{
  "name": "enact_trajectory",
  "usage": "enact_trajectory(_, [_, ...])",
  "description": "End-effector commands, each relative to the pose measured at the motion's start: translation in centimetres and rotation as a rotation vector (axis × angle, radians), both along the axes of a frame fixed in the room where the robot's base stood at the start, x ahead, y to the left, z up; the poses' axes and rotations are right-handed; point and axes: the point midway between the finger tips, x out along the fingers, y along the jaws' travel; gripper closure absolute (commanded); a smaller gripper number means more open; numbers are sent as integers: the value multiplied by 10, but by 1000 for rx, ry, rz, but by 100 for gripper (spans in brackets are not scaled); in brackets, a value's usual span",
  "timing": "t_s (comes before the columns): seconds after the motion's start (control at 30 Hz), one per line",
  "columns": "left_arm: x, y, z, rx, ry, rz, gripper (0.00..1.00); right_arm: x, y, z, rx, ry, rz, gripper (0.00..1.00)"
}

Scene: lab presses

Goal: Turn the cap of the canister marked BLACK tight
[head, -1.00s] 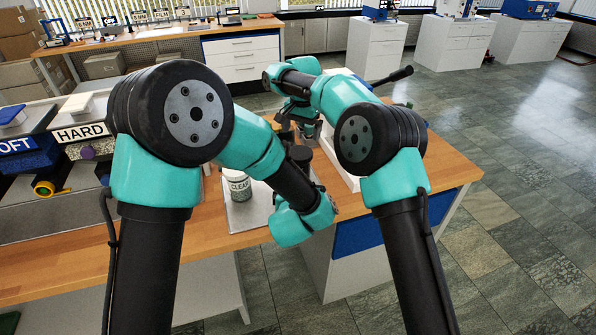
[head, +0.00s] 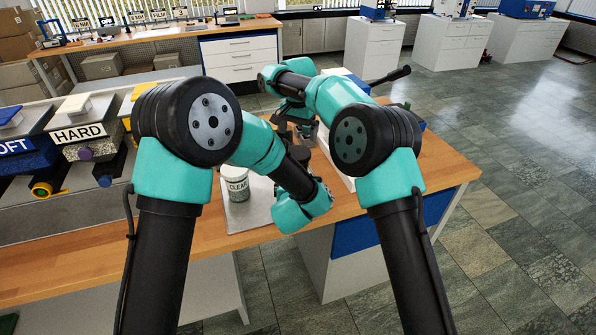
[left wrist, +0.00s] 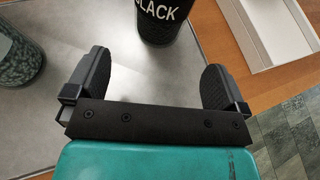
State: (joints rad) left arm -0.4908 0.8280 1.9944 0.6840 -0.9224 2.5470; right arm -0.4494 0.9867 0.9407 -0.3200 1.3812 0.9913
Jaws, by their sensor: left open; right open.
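The dark canister marked BLACK (left wrist: 158,22) stands on a grey metal tray (left wrist: 110,28) in the left wrist view; its top is cut off by the frame edge. My left gripper (left wrist: 157,62) is open, its two fingers apart and empty, with the canister just beyond them. In the head view my left forearm covers most of that canister, and a dark round top (head: 301,154) shows behind it. My right gripper (head: 294,128) is open over the bench behind my left arm; its fingertips are partly hidden.
A canister marked CLEAR (head: 237,185) stands on the tray, left of my left forearm; it also shows in the left wrist view (left wrist: 18,58). A white shallow box (left wrist: 268,35) lies right of the tray. Presses marked HARD (head: 80,133) and SOFT stand at left.

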Motion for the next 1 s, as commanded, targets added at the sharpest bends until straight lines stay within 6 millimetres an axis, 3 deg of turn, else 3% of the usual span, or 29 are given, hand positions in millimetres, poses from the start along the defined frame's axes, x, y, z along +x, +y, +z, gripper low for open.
enact_trajectory(0.6, [88, -5, -36, 0, -1, 1, 0, 0, 0, 0, 0, 0, 0, 0])
enact_trajectory(0.8, [103, -6, -43, -1, -1, 1, 0, 0, 0, 0, 0, 0, 0, 0])
enact_trajectory(1.0, [106, -7, -44, 0, -1, 0, 0, 0, 0, 0, 0, 0, 0, 0])
